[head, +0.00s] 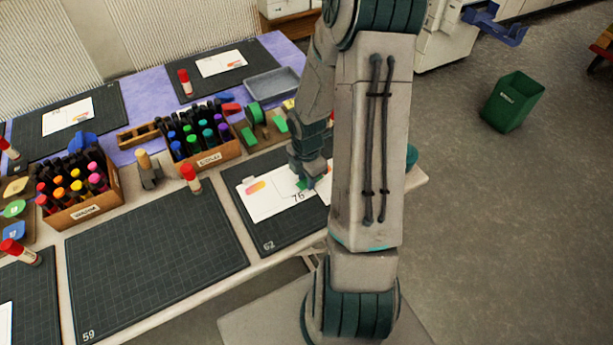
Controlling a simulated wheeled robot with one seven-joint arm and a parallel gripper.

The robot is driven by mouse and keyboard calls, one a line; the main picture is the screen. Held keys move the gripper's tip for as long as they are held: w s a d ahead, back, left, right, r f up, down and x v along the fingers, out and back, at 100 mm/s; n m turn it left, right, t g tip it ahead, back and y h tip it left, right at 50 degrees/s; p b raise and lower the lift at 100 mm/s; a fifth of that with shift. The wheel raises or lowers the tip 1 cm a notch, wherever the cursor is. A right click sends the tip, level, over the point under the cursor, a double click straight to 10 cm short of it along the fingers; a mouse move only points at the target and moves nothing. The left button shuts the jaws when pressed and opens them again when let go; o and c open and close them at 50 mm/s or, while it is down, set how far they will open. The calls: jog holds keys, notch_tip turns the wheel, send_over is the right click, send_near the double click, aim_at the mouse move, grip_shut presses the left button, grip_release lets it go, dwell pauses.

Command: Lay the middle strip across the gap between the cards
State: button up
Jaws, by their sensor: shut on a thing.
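My gripper (312,181) is low over the mat numbered 62 (290,238), partly hidden by my own arm. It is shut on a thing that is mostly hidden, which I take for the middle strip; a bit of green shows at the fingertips. A white card (262,205) with an orange and pink mark lies on this mat, left of the gripper. White card surface marked "76" (298,208) shows just under and beside the gripper. The gap between the cards cannot be made out, and my arm hides the right side.
A marker box (212,160) and a red-capped glue stick (191,178) stand behind and left of the mat. A grey tray (272,84) is farther back. The mat numbered 59 (155,255) is bare. A green bin (513,102) stands on the floor.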

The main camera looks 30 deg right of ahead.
jog(key=shift+f, duration=0.2)
dwell(0.6)
jog(key=o, duration=0.7)
jog(key=shift+r, duration=0.1)
notch_tip(320, 180, up, 14)
jog(key=p, duration=0.2)
jog(key=shift+p, duration=0.35)
